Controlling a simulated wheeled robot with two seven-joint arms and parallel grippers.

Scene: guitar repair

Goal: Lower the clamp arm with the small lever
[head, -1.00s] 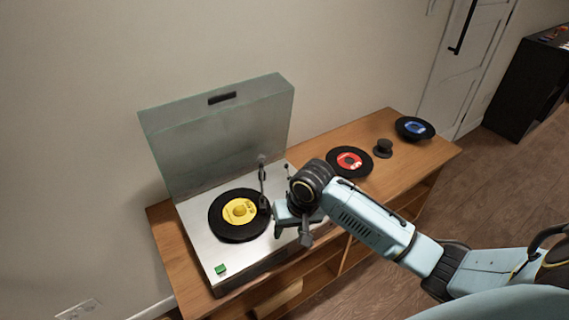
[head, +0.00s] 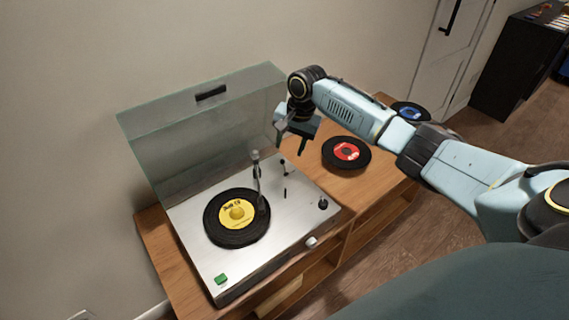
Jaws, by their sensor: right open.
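The arm (head: 258,180) is a thin dark tonearm on a record player (head: 202,272). Its head end is over the right edge of a black record with a yellow label (head: 237,215). I cannot tell whether it touches the record. Small upright pieces stand right of the arm: one near the back (head: 283,164) and a short dark one (head: 285,193). I cannot tell which is the small lever. My right gripper (head: 291,140) is open and empty, above the player's back right corner, apart from the arm. My left gripper is not in view.
The clear lid (head: 205,130) stands open at the back. A green button (head: 221,279), a dark knob (head: 323,203) and a front knob (head: 311,242) are on the player. A red-label record (head: 347,152) and a blue-label record (head: 410,111) lie on the wooden cabinet (head: 372,182).

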